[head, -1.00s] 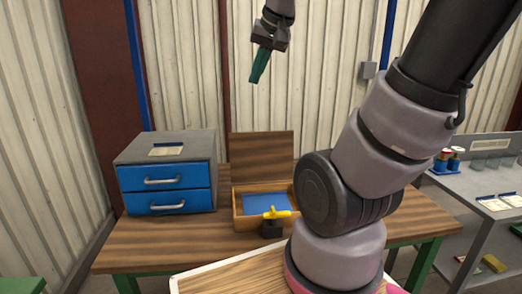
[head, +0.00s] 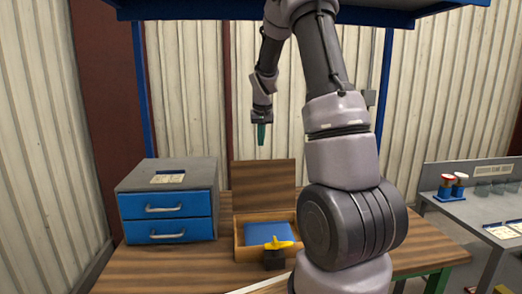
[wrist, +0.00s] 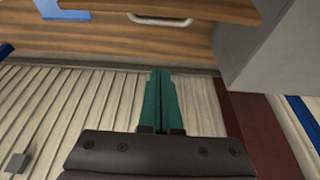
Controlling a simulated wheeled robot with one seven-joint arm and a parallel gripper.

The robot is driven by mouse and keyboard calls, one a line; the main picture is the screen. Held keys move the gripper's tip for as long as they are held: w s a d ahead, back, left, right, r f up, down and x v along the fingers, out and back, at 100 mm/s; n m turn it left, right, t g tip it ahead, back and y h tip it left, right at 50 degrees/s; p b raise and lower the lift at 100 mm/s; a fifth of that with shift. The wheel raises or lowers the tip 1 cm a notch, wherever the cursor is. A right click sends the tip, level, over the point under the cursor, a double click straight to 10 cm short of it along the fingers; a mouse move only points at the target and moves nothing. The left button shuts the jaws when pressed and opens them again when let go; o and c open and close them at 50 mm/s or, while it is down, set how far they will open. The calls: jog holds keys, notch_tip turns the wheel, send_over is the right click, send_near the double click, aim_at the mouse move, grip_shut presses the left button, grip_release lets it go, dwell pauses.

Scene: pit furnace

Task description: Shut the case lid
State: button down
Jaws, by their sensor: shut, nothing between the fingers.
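The case (head: 247,252) is a wooden box on the bench with a blue inside. Its brown wooden lid (head: 264,185) stands open, upright at the back of the case. My gripper (head: 261,142) has green fingers, pressed together and empty. In the head view it points down just above the lid's top edge in the picture, apart from it. The distance in depth is hard to tell. In the wrist view the shut fingers (wrist: 160,74) show in front of the corrugated wall, touching nothing.
A grey cabinet (head: 190,172) with two blue drawers stands left of the case. A yellow-handled piece on a black block (head: 277,244) stands at the case's front. A blue overhead frame (head: 410,17) crosses the top. A grey side table (head: 480,215) is at the right.

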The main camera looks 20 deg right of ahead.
notch_tip(320, 180, down, 8)
jog(key=shift+s+a+f, duration=0.15)
jog(key=shift+s, duration=0.3)
jog(key=shift+a, duration=0.1)
dwell(0.3)
